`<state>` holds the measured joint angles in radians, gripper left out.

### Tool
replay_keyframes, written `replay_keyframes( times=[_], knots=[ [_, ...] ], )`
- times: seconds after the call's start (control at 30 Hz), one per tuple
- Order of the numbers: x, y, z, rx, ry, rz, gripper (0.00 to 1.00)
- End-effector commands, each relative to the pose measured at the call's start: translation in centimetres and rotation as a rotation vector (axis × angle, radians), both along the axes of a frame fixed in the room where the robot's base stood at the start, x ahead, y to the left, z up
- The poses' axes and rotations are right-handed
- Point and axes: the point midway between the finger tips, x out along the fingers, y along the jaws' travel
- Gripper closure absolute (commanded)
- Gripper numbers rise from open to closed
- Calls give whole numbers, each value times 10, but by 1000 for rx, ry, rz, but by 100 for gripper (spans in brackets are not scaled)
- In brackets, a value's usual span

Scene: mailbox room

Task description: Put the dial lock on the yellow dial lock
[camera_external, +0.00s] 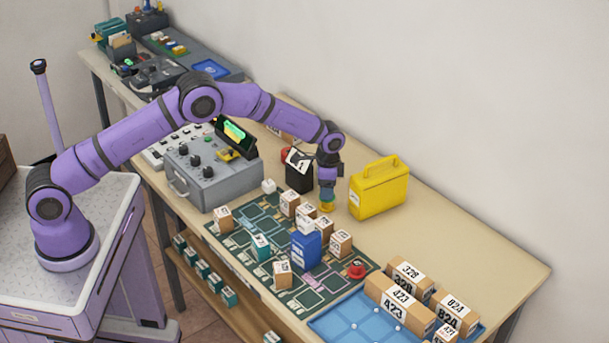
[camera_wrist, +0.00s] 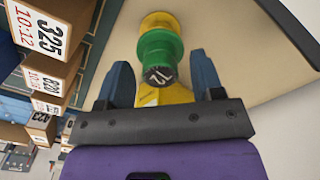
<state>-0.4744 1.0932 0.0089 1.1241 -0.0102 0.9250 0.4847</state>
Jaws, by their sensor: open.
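A small round dial lock with a green body (camera_wrist: 160,48) and a dark, white-marked end face shows in the wrist view. A yellow round part (camera_wrist: 162,20) adjoins its far side, and another yellow piece (camera_wrist: 158,97) shows behind the dark face, between my fingers. I cannot tell whether these yellow parts are one separate yellow dial lock. In the external view green and yellow (camera_external: 327,203) show right below my gripper (camera_external: 328,189), on or just above the table. My gripper (camera_wrist: 165,80) is open, its blue fingers on either side of the lock, with gaps showing.
A yellow handled box (camera_external: 378,192) stands to the right, and a black box (camera_external: 299,172) to the left. Small numbered cartons (camera_external: 340,242) and a blue container (camera_external: 306,250) stand on the green mat in front. A blue tray (camera_external: 335,325) with larger cartons lies at the front right.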

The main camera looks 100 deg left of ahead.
Motion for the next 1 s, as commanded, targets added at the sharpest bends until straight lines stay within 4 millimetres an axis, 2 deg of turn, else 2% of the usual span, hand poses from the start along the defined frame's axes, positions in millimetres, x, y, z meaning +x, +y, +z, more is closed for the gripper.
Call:
replay_keyframes(
  times=[0.3,0.5,0.7,1.0],
  knots=[
    [1,0,62,2,-4,0,39],
    [0,0,95,1,-2,0,39],
    [0,0,111,1,-2,0,39],
    [0,0,114,1,-1,0,39]
  ],
)
